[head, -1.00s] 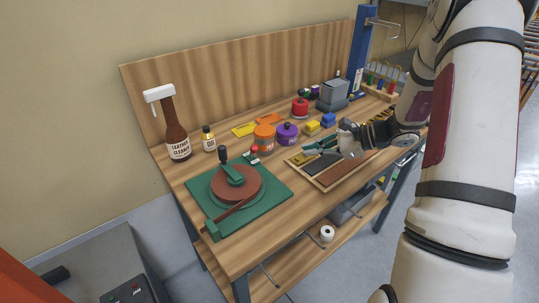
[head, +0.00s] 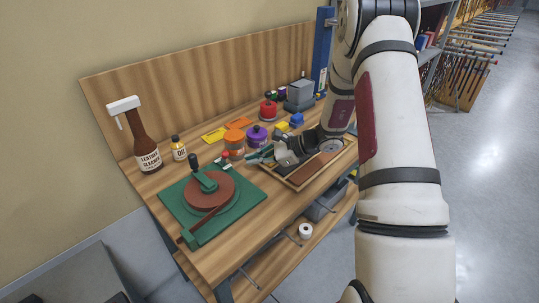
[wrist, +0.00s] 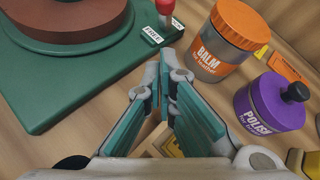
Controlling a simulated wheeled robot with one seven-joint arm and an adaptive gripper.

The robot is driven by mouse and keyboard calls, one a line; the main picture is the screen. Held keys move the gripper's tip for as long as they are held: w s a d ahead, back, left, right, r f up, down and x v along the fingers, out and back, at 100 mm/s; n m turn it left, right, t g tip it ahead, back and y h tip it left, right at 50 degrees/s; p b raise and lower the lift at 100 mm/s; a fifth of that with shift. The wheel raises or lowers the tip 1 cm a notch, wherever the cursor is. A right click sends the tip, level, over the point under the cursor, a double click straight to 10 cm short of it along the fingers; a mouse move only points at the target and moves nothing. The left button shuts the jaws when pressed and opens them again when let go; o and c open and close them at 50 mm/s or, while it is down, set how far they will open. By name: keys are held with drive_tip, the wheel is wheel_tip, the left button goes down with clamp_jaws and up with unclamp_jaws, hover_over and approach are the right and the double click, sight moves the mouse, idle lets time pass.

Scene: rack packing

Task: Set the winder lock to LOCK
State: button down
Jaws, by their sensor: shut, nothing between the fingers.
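The winder is a green base (head: 176,207) with a brown disc (head: 222,189) and a crank on the bench's left. Its lock is a small red-knobbed lever (head: 226,154) at the base's right corner. In the wrist view the red knob (wrist: 166,7) is at the top edge, partly cut off, with a white FREE label (wrist: 152,36) beside it. A second label is partly hidden; I cannot tell which setting the lever is at. My gripper (wrist: 163,80) is shut and empty, pointing at the lever, apart from it. In the head view my gripper (head: 258,157) is right of the lever.
An orange balm jar (wrist: 232,38) and a purple polish jar (wrist: 270,103) stand close right of my gripper. A wooden tray (head: 296,187) lies under my wrist. A cleaner spray bottle (head: 145,145) and an oil bottle (head: 179,149) stand behind the winder.

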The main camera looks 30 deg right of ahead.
sight(225, 162)
drive_tip(key=shift+w+a+r+p, duration=0.15)
drive_tip(key=shift+w+a, duration=0.15)
drive_tip(key=shift+a, duration=0.35)
drive_tip(key=shift+w+a+r+p, duration=0.2)
drive_tip(key=shift+w+a, duration=0.1)
drive_tip(key=shift+a, duration=0.3)
drive_tip(key=shift+w+a+r+p, duration=0.15)
drive_tip(key=shift+w+a, duration=0.15)
drive_tip(key=shift+a, duration=0.35)
drive_tip(key=shift+w+a+r+m+g+h+b, duration=0.1)
drive_tip(key=shift+w+r+m+g+h+b, duration=0.25)
drive_tip(key=shift+r+g+h, duration=0.25)
drive_tip(key=shift+w+f+g, duration=0.1)
drive_tip(key=shift+g, duration=0.2)
drive_tip(key=w+g, duration=0.1)
drive_tip(key=r+m+g+h+b, duration=0.1)
drive_tip(key=shift+w+a+g+b, duration=0.3)
drive_tip(key=shift+w+a+g, duration=0.05)
drive_tip(key=shift+g, duration=0.05)
drive_tip(key=shift+w+r, duration=0.15)
drive_tip(key=shift+r, duration=0.1)
drive_tip(key=shift+r, duration=0.8)
